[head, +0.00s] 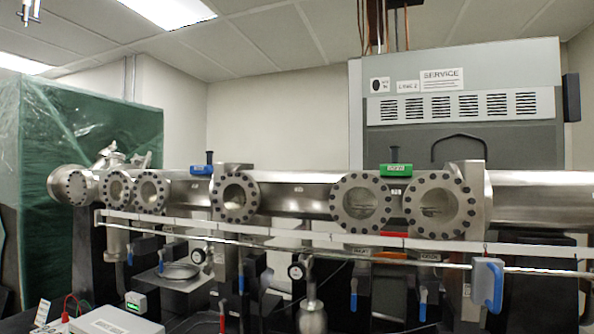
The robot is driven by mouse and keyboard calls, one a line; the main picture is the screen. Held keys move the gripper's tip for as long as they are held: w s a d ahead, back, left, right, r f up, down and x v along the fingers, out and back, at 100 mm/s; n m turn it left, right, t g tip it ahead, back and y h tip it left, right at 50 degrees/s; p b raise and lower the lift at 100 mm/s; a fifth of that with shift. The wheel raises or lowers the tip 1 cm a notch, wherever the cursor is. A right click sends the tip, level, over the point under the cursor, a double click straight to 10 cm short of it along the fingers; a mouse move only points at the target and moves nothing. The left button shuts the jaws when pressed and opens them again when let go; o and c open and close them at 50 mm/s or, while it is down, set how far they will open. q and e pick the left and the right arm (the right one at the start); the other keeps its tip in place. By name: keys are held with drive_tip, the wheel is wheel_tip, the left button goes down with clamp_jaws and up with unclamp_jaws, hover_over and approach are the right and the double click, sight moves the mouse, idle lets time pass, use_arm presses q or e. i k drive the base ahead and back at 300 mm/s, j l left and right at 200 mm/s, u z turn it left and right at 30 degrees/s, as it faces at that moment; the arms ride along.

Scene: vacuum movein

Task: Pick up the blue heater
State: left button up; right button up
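A small blue block with a black upright handle (201,170) sits on top of the long steel tube, left of centre in the head view; it looks like the blue heater. Its lower back side is hidden by the tube and the flange beside it. A similar green block (396,169) sits on the tube farther right.
The steel tube (300,196) runs across the view with several round flanged windows. A white rail (290,232) runs in front, with a grey-and-blue box (487,285) hanging at its right. Gauges and blue-handled valves crowd below. A grey service cabinet (460,95) stands behind.

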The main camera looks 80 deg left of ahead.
sight(208, 170)
drive_tip(key=u, duration=3.35)
